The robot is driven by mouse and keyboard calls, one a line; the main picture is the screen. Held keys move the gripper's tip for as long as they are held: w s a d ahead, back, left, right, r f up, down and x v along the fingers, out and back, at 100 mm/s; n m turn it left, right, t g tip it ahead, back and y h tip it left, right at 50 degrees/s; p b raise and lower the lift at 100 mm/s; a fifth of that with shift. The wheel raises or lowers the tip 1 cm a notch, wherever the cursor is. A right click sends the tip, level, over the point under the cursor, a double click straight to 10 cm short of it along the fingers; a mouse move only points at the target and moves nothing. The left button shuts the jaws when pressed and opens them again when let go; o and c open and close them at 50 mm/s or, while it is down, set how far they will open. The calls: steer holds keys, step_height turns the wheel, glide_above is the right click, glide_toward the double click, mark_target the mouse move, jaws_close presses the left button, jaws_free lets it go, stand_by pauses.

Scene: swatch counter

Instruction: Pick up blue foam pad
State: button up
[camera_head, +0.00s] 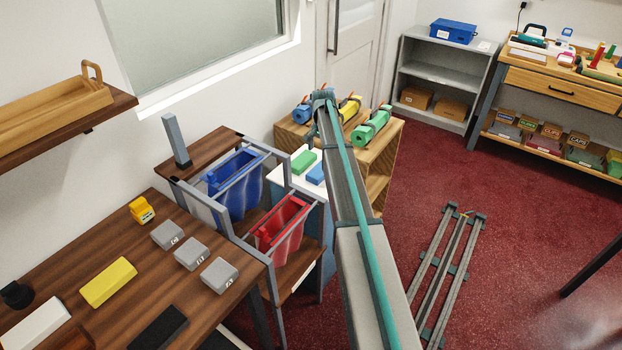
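A blue foam pad (316,174) lies flat on a small white-topped cabinet (297,185) near the middle of the camera_head view. A green pad (303,161) lies just behind it on the same top. My grey and teal arm link passes close to the right of the blue pad in the picture, and its far end rises above the cabinet. I cannot make out my gripper's fingers in this view.
A rack with a blue bag (232,183) and a red bag (280,231) stands left of the cabinet. A wooden stand with rolls, one green (372,126), is behind. A wooden counter (75,257) holds yellow, grey and black blocks.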

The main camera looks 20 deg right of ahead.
mark_target(321, 168)
steer(key=shift+w+d+f+p, duration=0.1)
steer(key=shift+w+f+p, duration=0.15)
steer(key=shift+f+p, duration=0.95)
steer(key=shift+w+d+f+p, duration=0.1)
steer(key=shift+w+f+p, duration=0.15)
steer(key=shift+f, duration=2)
steer(key=shift+w+f+p, duration=0.2)
steer(key=shift+f+p, duration=0.5)
steer(key=shift+f, duration=1)
steer(key=c, duration=1)
steer(key=shift+c, duration=0.2)
steer(key=shift+r, duration=0.2)
